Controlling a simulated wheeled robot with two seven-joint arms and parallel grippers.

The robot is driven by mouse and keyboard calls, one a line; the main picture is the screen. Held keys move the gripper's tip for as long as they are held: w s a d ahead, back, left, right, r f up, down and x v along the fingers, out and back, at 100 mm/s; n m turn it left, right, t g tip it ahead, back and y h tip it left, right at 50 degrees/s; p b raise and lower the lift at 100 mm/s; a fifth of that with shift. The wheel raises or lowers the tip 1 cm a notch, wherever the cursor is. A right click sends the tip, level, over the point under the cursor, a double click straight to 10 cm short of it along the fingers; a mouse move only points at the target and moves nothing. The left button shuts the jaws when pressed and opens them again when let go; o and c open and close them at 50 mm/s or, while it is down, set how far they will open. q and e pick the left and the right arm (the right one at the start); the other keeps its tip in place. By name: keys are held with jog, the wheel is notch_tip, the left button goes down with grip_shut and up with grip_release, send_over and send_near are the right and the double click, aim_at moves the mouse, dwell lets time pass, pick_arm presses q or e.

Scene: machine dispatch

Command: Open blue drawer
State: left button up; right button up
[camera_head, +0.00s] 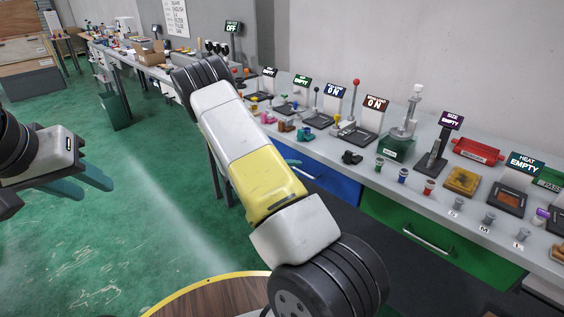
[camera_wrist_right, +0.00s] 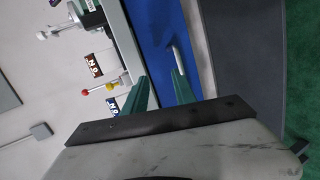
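The blue drawer (camera_head: 330,183) is under the workbench in the head view, with its front flush as far as I can see. Its silver handle (camera_head: 306,171) is partly visible beside my right arm. The right wrist view shows the blue drawer front (camera_wrist_right: 160,30) and handle (camera_wrist_right: 178,58) close ahead. My right gripper (camera_wrist_right: 156,74) is open, its green fingers apart. The right fingertip overlaps the handle's near end in view; I cannot tell whether they touch. My left gripper (camera_head: 95,188) is open and empty over the floor at the left of the head view.
A green drawer (camera_head: 430,235) with its own handle is right of the blue one. The workbench top (camera_head: 400,160) carries signs, levers and several small parts. A round wooden table (camera_head: 205,300) is at the bottom.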

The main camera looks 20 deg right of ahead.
aim_at(301, 172)
jog(key=w+f+n+t, duration=0.2)
jog(key=w+f+t, duration=0.1)
jog(key=f, duration=0.3)
jog(key=shift+n+h, duration=0.3)
jog(key=shift+h, duration=0.1)
jog(key=x, duration=0.7)
jog(key=shift+w+r, duration=0.2)
jog(key=shift+w, duration=0.05)
grip_shut()
dwell(0.5)
